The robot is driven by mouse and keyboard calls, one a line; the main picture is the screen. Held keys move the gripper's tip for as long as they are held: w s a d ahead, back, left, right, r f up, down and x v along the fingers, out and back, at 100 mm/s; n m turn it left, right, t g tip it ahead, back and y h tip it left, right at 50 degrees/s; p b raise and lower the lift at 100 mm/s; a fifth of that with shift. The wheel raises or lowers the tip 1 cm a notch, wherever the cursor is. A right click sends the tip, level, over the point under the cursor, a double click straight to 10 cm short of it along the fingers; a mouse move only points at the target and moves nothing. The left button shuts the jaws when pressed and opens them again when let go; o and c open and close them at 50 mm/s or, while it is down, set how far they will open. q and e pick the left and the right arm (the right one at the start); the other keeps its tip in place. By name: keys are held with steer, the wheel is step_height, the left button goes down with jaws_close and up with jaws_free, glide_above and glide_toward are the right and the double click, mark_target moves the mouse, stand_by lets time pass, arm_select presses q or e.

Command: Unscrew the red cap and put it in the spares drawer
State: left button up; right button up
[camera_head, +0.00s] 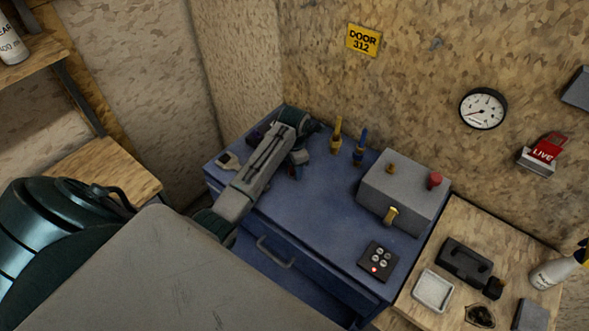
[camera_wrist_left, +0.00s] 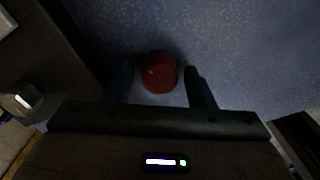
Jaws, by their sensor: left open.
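A red round cap (camera_wrist_left: 160,72) shows from above in the left wrist view, over a blue surface. The two dark fingers of my left gripper (camera_wrist_left: 159,80) stand open on either side of it. In the head view my left gripper (camera_head: 295,165) reaches down over the far part of the blue cabinet top (camera_head: 305,210), with a small bit of red beside it. A drawer front with a grey handle (camera_head: 277,255) faces me on the cabinet and looks shut. No label shows on it. My right gripper is out of view.
A grey box (camera_head: 400,195) with a red knob (camera_head: 435,180) and brass fittings stands on the cabinet's right. A yellow-handled tool (camera_head: 337,135) and a blue-handled one (camera_head: 360,143) are near the wall. A black button panel (camera_head: 378,262) lies in front. A wooden table (camera_head: 465,235) adjoins.

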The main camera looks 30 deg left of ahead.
arm_select(q)
steer(key=m, duration=1.8)
steer(key=c, duration=1)
steer(key=n, duration=0.5)
steer(key=shift+n, duration=0.4)
steer(key=n, duration=1.3)
